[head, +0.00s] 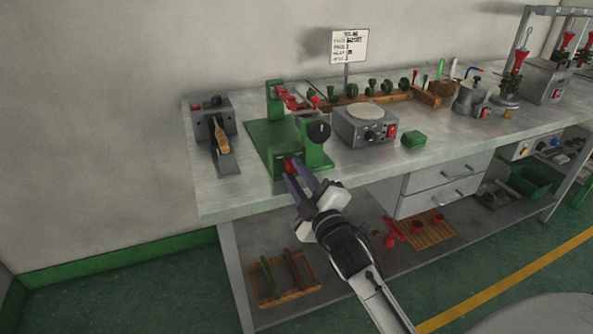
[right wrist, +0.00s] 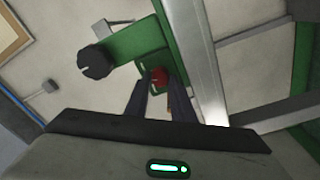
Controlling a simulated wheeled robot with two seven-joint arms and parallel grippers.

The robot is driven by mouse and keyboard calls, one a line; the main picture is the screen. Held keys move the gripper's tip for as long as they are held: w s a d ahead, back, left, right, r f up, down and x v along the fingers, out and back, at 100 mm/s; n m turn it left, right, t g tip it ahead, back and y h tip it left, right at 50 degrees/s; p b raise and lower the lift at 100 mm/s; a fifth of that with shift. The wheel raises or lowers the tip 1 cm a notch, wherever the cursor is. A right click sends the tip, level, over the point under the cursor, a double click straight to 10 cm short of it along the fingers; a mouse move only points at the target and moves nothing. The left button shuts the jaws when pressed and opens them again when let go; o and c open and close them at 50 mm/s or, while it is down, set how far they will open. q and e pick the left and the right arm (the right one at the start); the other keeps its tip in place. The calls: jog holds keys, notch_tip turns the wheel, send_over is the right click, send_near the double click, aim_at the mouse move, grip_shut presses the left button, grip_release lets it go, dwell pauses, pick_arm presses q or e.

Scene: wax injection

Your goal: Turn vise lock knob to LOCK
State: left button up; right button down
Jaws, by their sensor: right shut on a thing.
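The green vise (head: 262,139) stands near the front left edge of the bench, with a black knob (head: 319,131) on its right upright. A small red knob (head: 289,165) sits low at the vise's front edge. My right gripper (head: 297,172) reaches in from the front and is shut on the red knob. In the right wrist view the red knob (right wrist: 159,77) shows between the dark fingertips (right wrist: 160,88), with a small pale mark on it. The black knob (right wrist: 97,61) is up and left there. I cannot read any LOCK label. My left gripper is not in view.
A grey device with a wooden handle (head: 221,137) stands left of the vise. Drawers (head: 440,187) and a lower shelf lie below the worktop.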

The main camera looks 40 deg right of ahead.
jog(key=m+p, duration=0.1)
jog(key=m, duration=0.2)
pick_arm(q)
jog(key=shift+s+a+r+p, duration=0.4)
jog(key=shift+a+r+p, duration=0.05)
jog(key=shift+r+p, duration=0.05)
pick_arm(e)
jog(key=shift+m+h, duration=0.3)
jog(key=shift+m, duration=0.8)
jog(key=c, duration=1.5)
grip_release()
